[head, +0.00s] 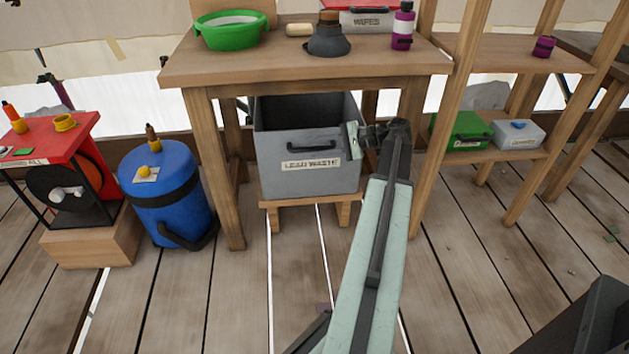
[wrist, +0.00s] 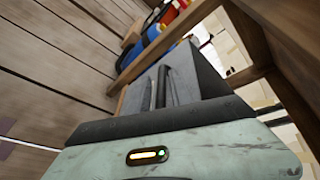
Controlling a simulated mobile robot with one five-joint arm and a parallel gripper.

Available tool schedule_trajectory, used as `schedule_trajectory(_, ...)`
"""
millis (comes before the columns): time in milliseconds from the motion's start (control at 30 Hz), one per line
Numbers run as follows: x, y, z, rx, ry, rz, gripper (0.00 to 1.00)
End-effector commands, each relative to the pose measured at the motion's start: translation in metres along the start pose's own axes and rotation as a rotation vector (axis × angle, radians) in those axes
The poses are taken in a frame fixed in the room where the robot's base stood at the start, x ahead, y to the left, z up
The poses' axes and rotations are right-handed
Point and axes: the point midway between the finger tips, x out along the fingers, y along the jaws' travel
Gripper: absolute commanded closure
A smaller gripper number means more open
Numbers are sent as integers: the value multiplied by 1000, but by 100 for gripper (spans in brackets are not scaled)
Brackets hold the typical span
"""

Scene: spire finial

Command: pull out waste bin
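The waste bin (head: 275,173) is an open grey box labelled "LEAD WASTE". It sits under the wooden workbench on a low wooden stand (head: 342,213). Its front has a dark bar handle (head: 312,146) above the label. The bin also shows in the wrist view (wrist: 205,72), with its handle (wrist: 161,88) standing across its front. My gripper (head: 353,140) is at the right end of the bin's front, just right of the handle in the head view. The fingertips are not clearly seen, so I cannot tell their opening or whether they touch the bin.
Workbench legs (head: 216,165) stand on both sides of the bin. A blue drum (head: 168,195) and a red-topped unit (head: 65,150) stand to the left. A green case (head: 461,132) and a white box (head: 517,134) sit on a low shelf at right.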

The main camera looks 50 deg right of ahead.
Motion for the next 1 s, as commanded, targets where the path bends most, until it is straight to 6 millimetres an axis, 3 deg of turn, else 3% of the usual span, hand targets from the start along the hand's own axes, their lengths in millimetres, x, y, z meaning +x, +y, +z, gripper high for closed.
schedule_trajectory(33, -14, 16, -18, 16, 8, -43, 75)
schedule_trajectory(200, -45, 18, -29, 42, 15, -120, 75)
schedule_trajectory(367, -49, 15, -28, 45, 15, -130, 75)
schedule_trajectory(467, -40, 15, -28, 44, 14, -128, 75)
schedule_trajectory(800, 18, 8, -30, 44, 14, -127, 75)
schedule_trajectory(1000, 29, 6, -30, 45, 15, -127, 75)
